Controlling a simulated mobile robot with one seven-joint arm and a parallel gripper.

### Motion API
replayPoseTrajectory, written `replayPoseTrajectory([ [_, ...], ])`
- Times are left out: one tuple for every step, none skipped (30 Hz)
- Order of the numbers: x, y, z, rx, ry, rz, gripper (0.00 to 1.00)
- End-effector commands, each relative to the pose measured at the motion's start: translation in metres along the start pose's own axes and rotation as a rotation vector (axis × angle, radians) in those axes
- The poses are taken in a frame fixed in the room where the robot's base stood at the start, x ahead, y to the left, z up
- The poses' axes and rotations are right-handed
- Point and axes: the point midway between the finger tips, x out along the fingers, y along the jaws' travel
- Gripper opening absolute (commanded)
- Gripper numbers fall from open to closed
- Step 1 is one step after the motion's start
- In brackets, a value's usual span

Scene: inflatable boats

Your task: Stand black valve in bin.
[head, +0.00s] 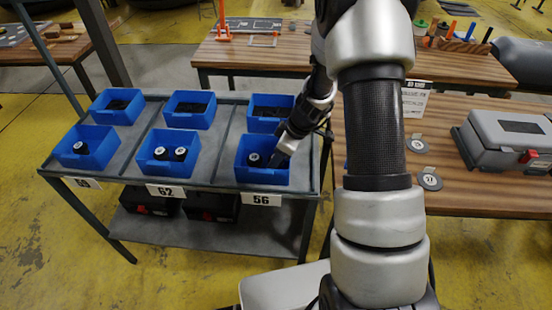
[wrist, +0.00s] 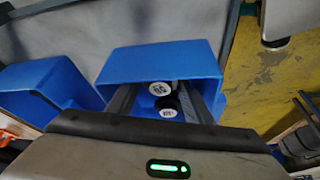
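My gripper (wrist: 160,106) reaches down into the front right blue bin (head: 262,177), above the tag reading 56. In the wrist view, its two fingers stand wide apart inside this bin (wrist: 150,60). A black valve (wrist: 168,112) with a white top shows between the fingers, nearer the right finger, with a gap to the left one. A second black valve (wrist: 158,89) with a white top stands just beyond it. In the head view one white-topped valve (head: 254,158) shows in this bin; my gripper hides the rest. The lower part of the nearer valve is hidden.
The front middle bin (head: 147,165) above tag 62 holds two valves. The front left bin (head: 66,155) holds one. Several bins stand behind on the same grey cart (head: 216,160). A wooden table (head: 470,200) with a grey case (head: 490,140) lies to the right.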

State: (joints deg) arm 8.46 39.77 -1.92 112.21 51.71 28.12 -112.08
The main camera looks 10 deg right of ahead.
Motion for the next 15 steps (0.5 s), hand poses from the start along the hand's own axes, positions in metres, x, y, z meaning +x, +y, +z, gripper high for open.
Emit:
replayPoseTrajectory([
  [-0.001, 0.0, 0.0, 0.0, 0.0, 0.0, 0.56],
  [-0.001, 0.0, 0.0, 0.0, 0.0, 0.0, 0.58],
  [-0.001, 0.0, 0.0, 0.0, 0.0, 0.0, 0.58],
  [-0.001, 0.0, 0.0, 0.0, 0.0, 0.0, 0.58],
  [-0.001, 0.0, 0.0, 0.0, 0.0, 0.0, 0.58],
  [-0.001, 0.0, 0.0, 0.0, 0.0, 0.0, 0.58],
  [-0.001, 0.0, 0.0, 0.0, 0.0, 0.0, 0.58],
  [-0.001, 0.0, 0.0, 0.0, 0.0, 0.0, 0.58],
  [-0.001, 0.0, 0.0, 0.0, 0.0, 0.0, 0.58],
  [-0.001, 0.0, -0.001, 0.0, 0.0, 0.0, 0.58],
  [-0.002, 0.0, -0.001, 0.0, 0.0, 0.0, 0.58],
  [-0.004, 0.0, -0.002, 0.0, 0.0, 0.0, 0.58],
  [-0.006, 0.0, -0.003, 0.0, -0.001, 0.0, 0.58],
  [-0.008, 0.0, -0.002, 0.0, 0.0, 0.001, 0.58],
  [-0.012, 0.001, -0.002, 0.0, 0.001, 0.003, 0.58],
])
